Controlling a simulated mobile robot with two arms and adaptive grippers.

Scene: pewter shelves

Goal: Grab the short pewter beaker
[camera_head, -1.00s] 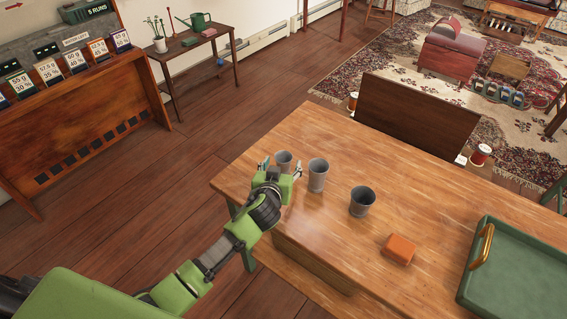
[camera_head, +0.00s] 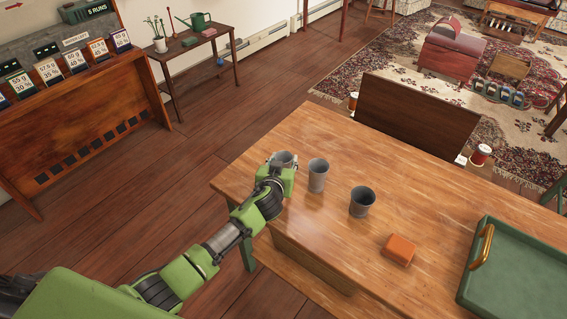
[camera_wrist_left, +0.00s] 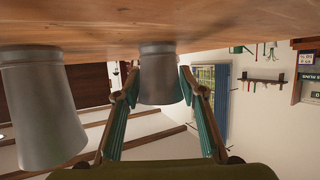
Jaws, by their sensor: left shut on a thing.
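Three pewter beakers stand in a row on the wooden table. The leftmost, a short beaker (camera_head: 284,157), is between the fingers of my left gripper (camera_head: 282,165), which hides most of it in the head view. In the left wrist view, which is upside down, this short beaker (camera_wrist_left: 159,72) sits between the two teal fingers of my left gripper (camera_wrist_left: 159,80), shut on it. My right gripper is not in view.
A third, wider beaker (camera_head: 362,203) stands further right on the table (camera_head: 300,225). An orange block (camera_head: 399,249) lies near the front, and a green tray (camera_head: 515,285) with a brass handle is at the right. The table's left corner is clear.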

